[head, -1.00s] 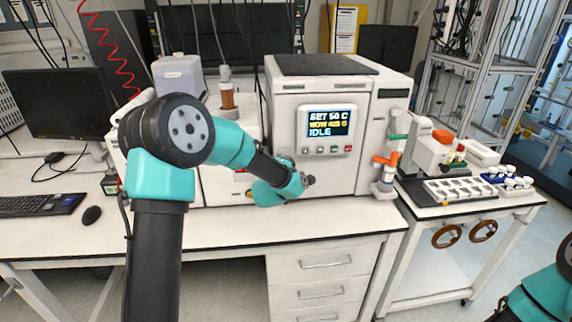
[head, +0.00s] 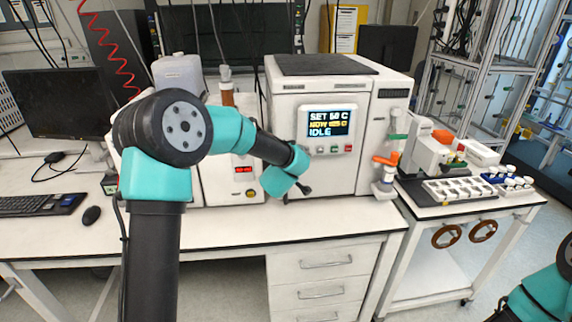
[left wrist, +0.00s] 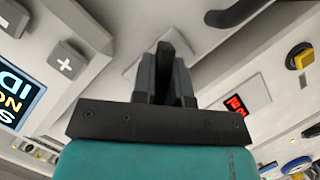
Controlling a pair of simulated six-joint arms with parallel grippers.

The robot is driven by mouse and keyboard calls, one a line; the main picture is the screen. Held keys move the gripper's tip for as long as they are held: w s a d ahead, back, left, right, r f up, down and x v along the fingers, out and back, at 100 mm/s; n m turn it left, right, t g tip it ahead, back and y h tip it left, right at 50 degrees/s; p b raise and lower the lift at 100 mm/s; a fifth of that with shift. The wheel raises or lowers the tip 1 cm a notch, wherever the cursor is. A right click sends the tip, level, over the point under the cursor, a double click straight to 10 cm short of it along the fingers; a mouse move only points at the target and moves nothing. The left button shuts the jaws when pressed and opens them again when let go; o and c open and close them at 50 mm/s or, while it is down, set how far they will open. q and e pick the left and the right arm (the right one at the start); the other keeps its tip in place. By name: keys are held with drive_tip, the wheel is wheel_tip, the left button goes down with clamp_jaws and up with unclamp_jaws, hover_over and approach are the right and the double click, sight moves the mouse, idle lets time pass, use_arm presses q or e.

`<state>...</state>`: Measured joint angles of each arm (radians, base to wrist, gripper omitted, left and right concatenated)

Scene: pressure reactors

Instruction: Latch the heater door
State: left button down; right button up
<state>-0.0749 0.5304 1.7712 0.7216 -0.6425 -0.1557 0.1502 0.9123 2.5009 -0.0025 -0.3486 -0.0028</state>
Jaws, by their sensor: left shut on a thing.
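The heater is a white box (head: 290,112) with a dark top at the back middle of the bench. Its front door (head: 343,177) looks shut against the body. My left gripper (left wrist: 165,72) is in front of the heater's left side. Its fingers are shut on a narrow dark part (left wrist: 177,42), apparently the door latch handle. My arm hides this grip in the head view. My right gripper is out of view.
A white unit with a red display (head: 243,169) stands close to the heater's left. Bottles with orange and green parts (head: 385,168) are at its right. A monitor (head: 55,103) and keyboard (head: 38,204) are on the left. The front bench strip (head: 215,228) is clear.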

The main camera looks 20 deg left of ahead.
use_arm(q)
drive_tip(key=m+g+y, duration=0.1)
drive_tip(key=m, duration=0.1)
drive_tip(key=shift+m, duration=0.4)
drive_tip(key=shift+m+g+y, duration=0.7)
drive_tip(key=shift+m+y, duration=0.2)
drive_tip(key=shift+m, duration=0.4)
drive_tip(key=c, duration=1.1)
unclamp_jaws()
drive_tip(key=shift+c, duration=0.2)
drive_tip(key=shift+s, duration=0.1)
drive_tip(key=v, duration=1.7)
